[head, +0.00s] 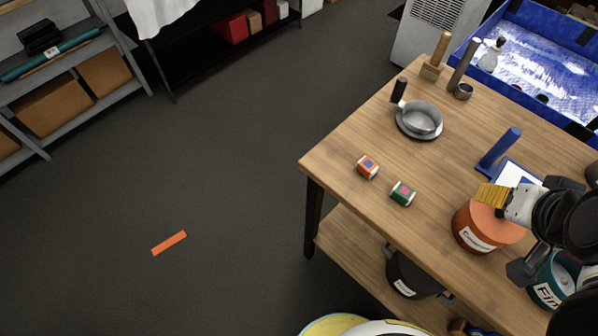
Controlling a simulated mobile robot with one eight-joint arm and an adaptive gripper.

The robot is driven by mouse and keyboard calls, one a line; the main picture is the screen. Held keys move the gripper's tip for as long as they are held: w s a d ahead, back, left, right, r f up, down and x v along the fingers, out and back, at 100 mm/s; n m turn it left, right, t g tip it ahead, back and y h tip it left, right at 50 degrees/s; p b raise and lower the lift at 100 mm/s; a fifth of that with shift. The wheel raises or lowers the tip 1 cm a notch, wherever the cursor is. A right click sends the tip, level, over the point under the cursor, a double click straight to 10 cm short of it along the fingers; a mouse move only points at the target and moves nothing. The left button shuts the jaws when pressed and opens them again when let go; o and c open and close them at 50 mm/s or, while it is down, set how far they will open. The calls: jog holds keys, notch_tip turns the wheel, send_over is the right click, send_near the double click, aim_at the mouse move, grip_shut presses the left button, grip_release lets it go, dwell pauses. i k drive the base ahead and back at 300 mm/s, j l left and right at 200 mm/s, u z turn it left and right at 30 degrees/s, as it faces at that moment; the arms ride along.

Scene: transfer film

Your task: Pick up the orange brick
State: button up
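A plain orange bar-shaped brick (169,243) lies flat on the dark floor at the lower left, apart from everything else. My gripper (530,235) is at the right edge, over the table's right part, far from this brick. Its dark links overlap an orange tub and a teal tin, and I cannot tell how its fingers stand. A small orange-and-white block (367,167) with a blue patch lies on the table, left of a similar green one (403,193).
The wooden table (345,135) holds a metal pan (421,118), a blue-handled tool (500,150), the orange tub (475,228) and the teal tin (548,285). A yellow brush-like piece (492,195) shows by my arm. Shelves (60,85) stand upper left. Floor around the bar is clear.

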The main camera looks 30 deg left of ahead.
aim_at(368, 167)
jog(key=u, duration=0.9)
jog(key=j+z, duration=0.15)
jog(key=z, duration=0.3)
jog(key=k+j+z, duration=0.1)
jog(key=z, duration=0.35)
jog(key=k+j+z, duration=0.1)
jog(key=z, duration=0.35)
